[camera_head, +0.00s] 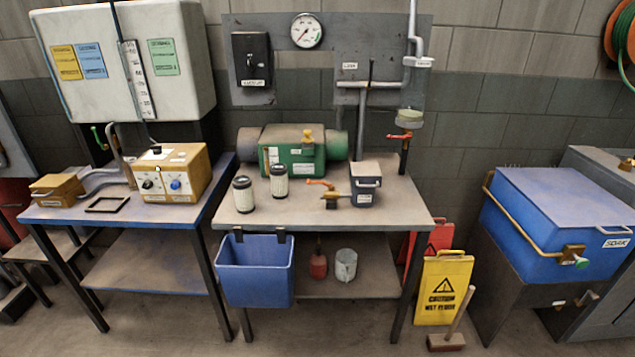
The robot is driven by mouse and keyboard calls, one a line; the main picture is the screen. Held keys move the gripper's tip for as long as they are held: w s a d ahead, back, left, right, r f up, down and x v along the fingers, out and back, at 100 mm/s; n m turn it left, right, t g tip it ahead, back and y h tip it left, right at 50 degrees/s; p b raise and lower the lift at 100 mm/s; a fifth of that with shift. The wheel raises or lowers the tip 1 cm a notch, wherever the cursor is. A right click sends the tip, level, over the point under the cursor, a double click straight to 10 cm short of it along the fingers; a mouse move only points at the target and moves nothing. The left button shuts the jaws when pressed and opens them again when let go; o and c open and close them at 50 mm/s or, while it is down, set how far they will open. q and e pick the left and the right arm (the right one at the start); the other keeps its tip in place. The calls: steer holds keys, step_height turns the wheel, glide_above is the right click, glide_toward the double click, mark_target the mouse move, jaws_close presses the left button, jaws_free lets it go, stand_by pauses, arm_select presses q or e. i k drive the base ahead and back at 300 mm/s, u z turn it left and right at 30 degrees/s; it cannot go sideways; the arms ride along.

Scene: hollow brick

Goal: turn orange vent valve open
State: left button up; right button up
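An orange lever handle (318,183) sits on a brass valve body (333,196) at the front of the middle table, beside a small dark grey box (364,186). The lever points to the left. A second, red-orange lever (399,137) is on the upright pipe at the table's back right, below a pale cup (409,118). It also lies roughly level. No readable label shows which of the two is the vent valve. Neither of my grippers is in view.
A green machine (292,147) and two canisters (243,194) stand on the middle table (285,216). A blue bin (255,271) hangs at its front. A yellow wet-floor sign (443,288) and a brush (447,341) stand on the floor. A blue tank (552,215) is at right.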

mark_target(320, 183)
steer(key=k, duration=0.65)
steer(key=z, duration=0.85)
steer(key=i, duration=1.7)
steer(key=u, duration=0.95)
